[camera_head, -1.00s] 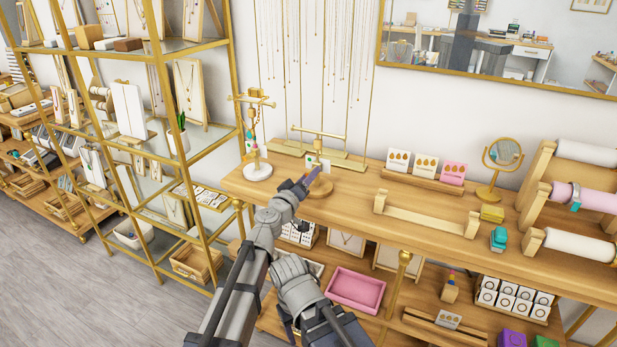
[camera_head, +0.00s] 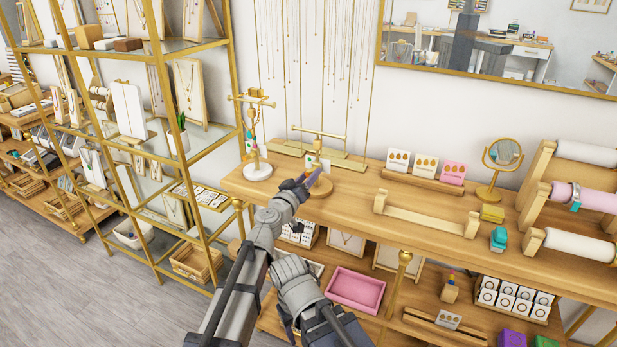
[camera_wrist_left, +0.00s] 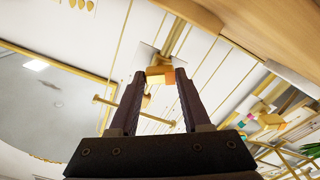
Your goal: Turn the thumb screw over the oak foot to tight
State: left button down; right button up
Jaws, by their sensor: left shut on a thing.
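The oak foot (camera_head: 321,191) is a round wooden base on the tabletop, carrying a brass post with a crossbar (camera_head: 320,134) on top. My left gripper (camera_head: 314,175) reaches in from the front, low at this post and above the oak foot. In the left wrist view, the fingertips of my left gripper (camera_wrist_left: 161,76) close on a small gold block, the thumb screw (camera_wrist_left: 160,77). The fingers hide most of the screw in the head view, so how tight it sits cannot be told.
A stand with a white round foot (camera_head: 257,171) stands just left of the oak foot. A low wooden rack (camera_head: 425,216) lies to the right, with earring cards on a holder (camera_head: 424,180) behind. Necklaces hang on the wall behind. A glass shelf unit stands left.

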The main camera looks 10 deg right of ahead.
pick_arm(q)
jog(key=shift+c, duration=1.8)
grip_release()
jog(key=shift+s+a, duration=0.1)
jog(key=v, duration=0.7)
jog(key=shift+s+a, duration=0.15)
jog(key=shift+s, duration=0.1)
